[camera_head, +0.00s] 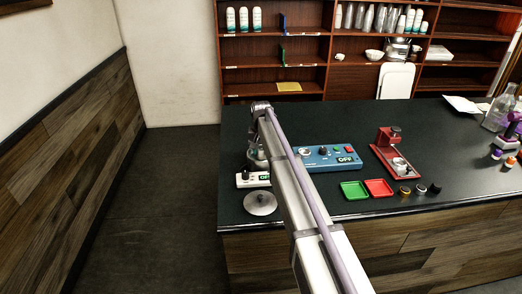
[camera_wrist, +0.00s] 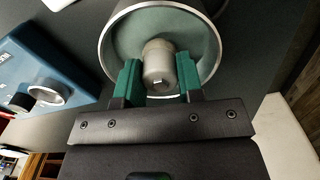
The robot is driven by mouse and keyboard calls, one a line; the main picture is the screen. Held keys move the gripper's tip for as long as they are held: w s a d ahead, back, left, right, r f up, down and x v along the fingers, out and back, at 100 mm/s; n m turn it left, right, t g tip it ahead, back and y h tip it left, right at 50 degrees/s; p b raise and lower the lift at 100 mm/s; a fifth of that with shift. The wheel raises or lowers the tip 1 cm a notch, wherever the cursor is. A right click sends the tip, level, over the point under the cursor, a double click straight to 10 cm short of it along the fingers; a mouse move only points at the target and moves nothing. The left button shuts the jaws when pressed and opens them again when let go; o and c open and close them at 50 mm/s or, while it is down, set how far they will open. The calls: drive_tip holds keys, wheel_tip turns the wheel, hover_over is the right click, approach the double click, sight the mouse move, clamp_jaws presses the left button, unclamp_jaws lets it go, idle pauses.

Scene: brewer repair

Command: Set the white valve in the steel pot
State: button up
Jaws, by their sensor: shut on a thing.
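The steel pot (camera_wrist: 104,52) shows from above in the wrist view as a round bright rim with a grey-green inside. The white valve (camera_wrist: 158,62), a pale grey-white cylinder with a small mark at its end, sits between the two green fingertips of my gripper (camera_wrist: 159,80), which is shut on it. The valve lies within the outline of the pot's rim; I cannot tell whether it touches the pot's floor. In the head view the pot (camera_head: 254,157) stands at the counter's left end, partly hidden by my arm, and the valve cannot be made out.
A white unit reading OFF (camera_head: 251,180) is by the pot, with a round metal lid (camera_head: 260,203) in front. Right of my arm are a blue control box (camera_head: 328,159), green tray (camera_head: 354,190), red tray (camera_head: 379,188) and red press (camera_head: 394,157).

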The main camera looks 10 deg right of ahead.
idle(0.4)
drive_tip(key=shift+f+b, duration=1.25)
drive_tip(key=shift+f, duration=0.05)
drive_tip(key=shift+f, duration=0.2)
drive_tip(key=o, duration=1.4)
drive_tip(key=shift+o, duration=0.4)
wheel_tip(320, 180, up, 12)
drive_tip(key=p, duration=1.2)
drive_tip(key=shift+r, duration=0.25)
drive_tip(key=shift+f, duration=0.1)
